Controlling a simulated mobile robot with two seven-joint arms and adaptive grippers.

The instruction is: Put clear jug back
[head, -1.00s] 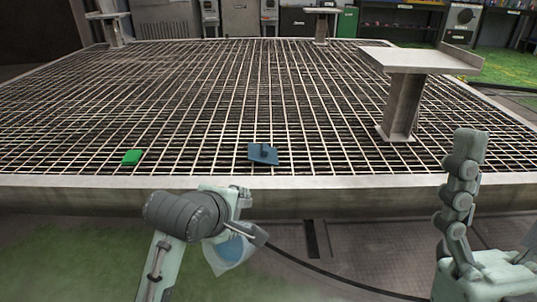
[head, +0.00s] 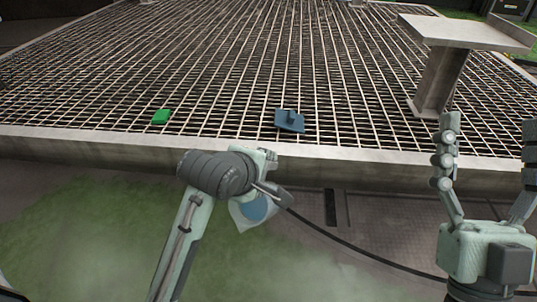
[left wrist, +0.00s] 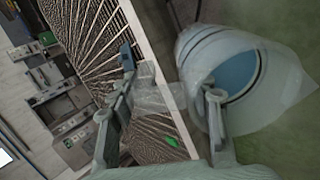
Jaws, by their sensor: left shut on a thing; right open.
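The clear jug (head: 252,210) is see-through with a blue disc-like area. It hangs tilted at my left gripper (head: 272,188), in front of the grating's near edge and below its top. In the left wrist view, the jug (left wrist: 262,95) fills the upper right, and one finger of the left gripper (left wrist: 165,95) overlaps its wall. The left gripper is shut on the jug; the exact contact is partly hidden. My right gripper (head: 488,130) is open and empty, fingers upward, at the right.
A large metal grating (head: 230,60) with a pale rim fills the upper view. A green block (head: 160,117) and a blue plate with a knob (head: 289,121) lie near its front edge. A pale pedestal (head: 440,75) stands at right. A dark cable (head: 350,245) crosses the floor.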

